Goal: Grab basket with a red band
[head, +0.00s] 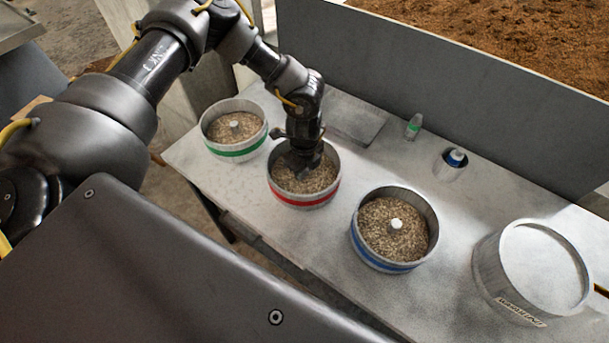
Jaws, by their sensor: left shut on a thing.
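The basket with a red band (304,201) stands on the grey table, filled with brown grain. It is the middle one of three similar round baskets. My left gripper (303,168) reaches down into it from above, over its centre. The gripper is shut, and its fingers cover the place where the other baskets show a pale central knob, so what it grips is largely hidden. The basket looks level and appears to rest on the table. My right gripper is not in view.
A green-banded basket (236,152) stands to the left and a blue-banded basket (386,266) to the right, both with grain. A round metal container (485,268) is at far right. Small bottles (414,126) (455,158) stand behind, before a grey wall (430,85).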

